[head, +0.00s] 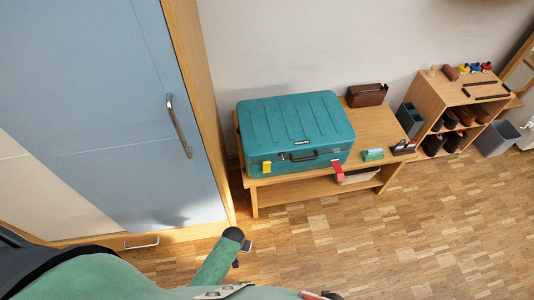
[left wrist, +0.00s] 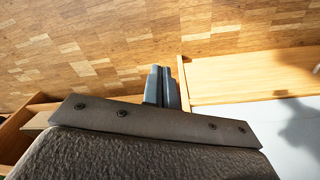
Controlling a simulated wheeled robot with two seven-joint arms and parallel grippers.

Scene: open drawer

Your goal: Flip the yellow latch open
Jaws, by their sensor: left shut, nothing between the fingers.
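A teal case (head: 296,132) with a ribbed lid stands shut on a wooden bench. The yellow latch (head: 266,167) is at the left of its front face and looks upright against the case. A red latch (head: 338,171) at the right end of the front slants down and outward. A dark handle (head: 303,156) lies between them. My left gripper (head: 241,256) is low in front of the bench, well apart from the case. In the left wrist view its fingers (left wrist: 164,86) are together and empty, above the floor. My right gripper is not in view.
A blue cabinet door (head: 120,110) with a bar handle (head: 179,125) fills the left. The bench (head: 376,124) also holds a brown box (head: 367,95) and a green-blue block (head: 373,155). A shoe shelf (head: 433,92) stands at the right. The parquet floor in front is clear.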

